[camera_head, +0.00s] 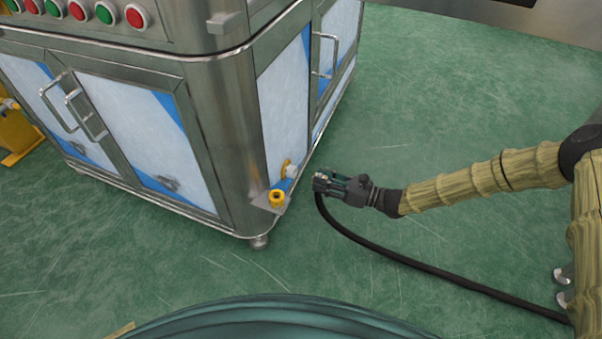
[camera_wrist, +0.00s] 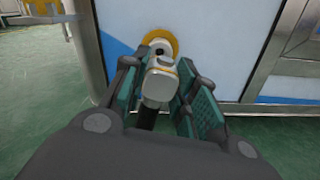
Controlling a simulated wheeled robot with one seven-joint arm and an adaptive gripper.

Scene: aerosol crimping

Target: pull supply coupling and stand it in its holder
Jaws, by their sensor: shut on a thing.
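My gripper (camera_head: 328,183) is shut on the supply coupling (camera_wrist: 162,80), a pale metal piece between the teal finger pads. In the head view the fingers mostly hide the coupling. A black hose (camera_head: 400,257) hangs from it to the floor and runs right. The machine's port, with a yellow disc (camera_wrist: 160,43) and a pale fitting (camera_head: 292,171), is on the cabinet side. A gap shows between port and gripper in the head view. A yellow ring-shaped holder (camera_head: 277,198) sits on a small bracket at the cabinet corner, left of my gripper, and looks empty.
The steel cabinet (camera_head: 226,130) with white and blue panels fills the left. Door handles (camera_head: 326,54) stick out from its side. The green floor (camera_head: 440,110) is clear around my arm, apart from the hose. A yellow object (camera_head: 17,135) stands at the far left.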

